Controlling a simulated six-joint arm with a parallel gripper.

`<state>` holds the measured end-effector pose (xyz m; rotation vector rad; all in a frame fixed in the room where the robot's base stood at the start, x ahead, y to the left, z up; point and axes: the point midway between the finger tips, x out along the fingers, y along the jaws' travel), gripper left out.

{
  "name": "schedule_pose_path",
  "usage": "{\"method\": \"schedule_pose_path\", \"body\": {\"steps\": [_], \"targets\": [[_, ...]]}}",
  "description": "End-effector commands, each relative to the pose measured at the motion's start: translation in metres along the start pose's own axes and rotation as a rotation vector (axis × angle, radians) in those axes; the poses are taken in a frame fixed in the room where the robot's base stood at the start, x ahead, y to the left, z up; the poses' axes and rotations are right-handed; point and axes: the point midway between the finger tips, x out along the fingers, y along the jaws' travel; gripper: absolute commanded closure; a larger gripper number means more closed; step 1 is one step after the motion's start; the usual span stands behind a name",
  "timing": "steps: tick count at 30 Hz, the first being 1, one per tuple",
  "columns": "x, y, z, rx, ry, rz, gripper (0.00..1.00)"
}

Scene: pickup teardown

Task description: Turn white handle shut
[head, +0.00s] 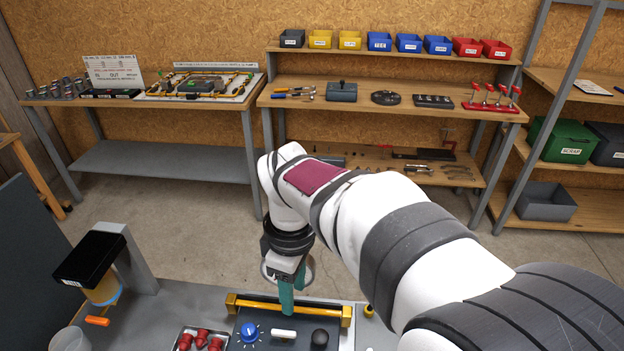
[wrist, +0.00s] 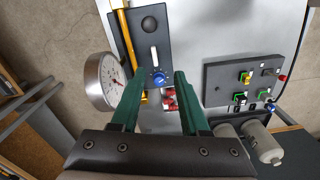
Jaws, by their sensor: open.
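The white handle (head: 283,334) lies on a dark panel (head: 262,344), between a blue knob (head: 249,332) and a black round knob (head: 320,337). It points along the line between these knobs, roughly parallel to a yellow pipe (head: 240,303). In the wrist view the white handle (wrist: 154,55) shows beyond the blue knob (wrist: 158,79). My gripper (head: 287,305) points down just behind the panel in the head view, apart from the handle. In the wrist view my gripper (wrist: 158,78) has its two green fingers spread with nothing held between them.
A round gauge (wrist: 101,81) stands beside the yellow pipe. Red parts in a tray (head: 202,340) sit left of the panel. A control box (wrist: 243,84) with buttons and grey cylinders (wrist: 262,143) are to the right in the wrist view.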

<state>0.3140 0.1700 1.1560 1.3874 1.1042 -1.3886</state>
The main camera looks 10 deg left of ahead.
Motion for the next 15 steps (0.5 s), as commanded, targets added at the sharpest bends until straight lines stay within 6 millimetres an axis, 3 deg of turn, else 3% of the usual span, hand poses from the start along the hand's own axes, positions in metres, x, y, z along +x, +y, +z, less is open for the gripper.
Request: {"method": "schedule_pose_path", "body": {"steps": [1, 4, 8, 15], "targets": [[0.007, 0.004, -0.018, -0.115, -0.008, 0.004, 0.55], [0.016, 0.007, -0.034, -0.241, -0.014, 0.011, 0.55], [0.039, 0.008, -0.033, -0.249, -0.016, 0.01, 0.55], [0.112, 0.009, -0.032, -0.244, -0.017, 0.008, 0.55]]}}
